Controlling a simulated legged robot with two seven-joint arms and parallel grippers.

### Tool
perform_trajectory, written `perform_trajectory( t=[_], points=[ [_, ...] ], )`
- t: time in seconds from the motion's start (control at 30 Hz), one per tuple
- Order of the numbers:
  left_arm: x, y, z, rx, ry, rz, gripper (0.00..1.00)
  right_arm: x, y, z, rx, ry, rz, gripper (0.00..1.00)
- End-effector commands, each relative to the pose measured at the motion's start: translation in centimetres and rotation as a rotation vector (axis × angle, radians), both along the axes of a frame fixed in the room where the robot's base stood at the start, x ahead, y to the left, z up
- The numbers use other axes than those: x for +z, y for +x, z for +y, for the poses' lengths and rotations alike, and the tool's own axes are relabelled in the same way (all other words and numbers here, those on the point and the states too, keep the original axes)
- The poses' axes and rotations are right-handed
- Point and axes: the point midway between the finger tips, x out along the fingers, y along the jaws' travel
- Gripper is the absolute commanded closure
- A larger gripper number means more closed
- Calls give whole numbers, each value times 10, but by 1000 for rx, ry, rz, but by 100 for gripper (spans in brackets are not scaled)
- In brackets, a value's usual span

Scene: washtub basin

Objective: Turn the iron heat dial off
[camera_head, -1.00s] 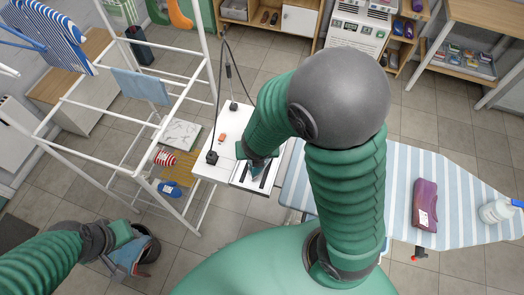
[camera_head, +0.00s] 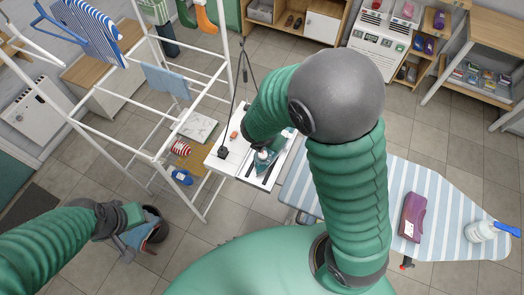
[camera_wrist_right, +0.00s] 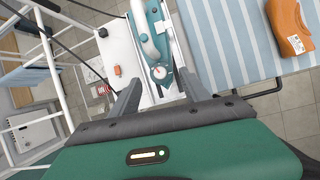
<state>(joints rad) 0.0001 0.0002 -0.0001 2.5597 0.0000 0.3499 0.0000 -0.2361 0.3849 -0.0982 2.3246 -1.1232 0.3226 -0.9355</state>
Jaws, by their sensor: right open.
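The teal and white iron (camera_head: 264,158) rests on a white stand beside the ironing board. In the right wrist view the iron (camera_wrist_right: 153,35) runs up the picture, and its round pale dial (camera_wrist_right: 159,72) with a red mark faces the camera. My right gripper (camera_wrist_right: 157,92) is open, its dark fingers on either side of the iron's dial end. I cannot tell whether they touch it. In the head view my right arm partly covers the iron. My left gripper (camera_head: 131,236) hangs low at the left, over a dark bucket; its jaw state is unclear.
A white drying rack (camera_head: 160,150) stands left of the iron. A dark cord rises from the iron's table. An orange object (camera_wrist_right: 290,27) lies on the board.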

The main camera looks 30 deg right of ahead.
Motion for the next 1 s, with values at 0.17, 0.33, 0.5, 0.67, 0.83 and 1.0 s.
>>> perform_trajectory(
  t=[0.17, 0.33, 0.5, 0.67, 0.83, 1.0],
  points=[
    [-32, 0, 0, 0, 0, 1, 64, -5, 21, -48, -1203, 227, -241, 46],
    [-47, 0, 0, 0, 0, 1, 64, -3, 33, -28, -2179, 445, -312, 46],
    [-50, 0, 0, 0, 0, 0, 64, 5, 44, -7, -2563, 520, -271, 46],
    [-44, 0, 0, 0, 0, 0, 64, -11, 44, -5, -2584, 517, -266, 46],
    [-36, 0, 0, 0, 0, 0, 64, -53, 43, -5, -2581, 513, -266, 46],
    [-27, 0, 0, 0, 0, 0, 64, -98, 43, -6, -2580, 514, -266, 46]
  ],
)
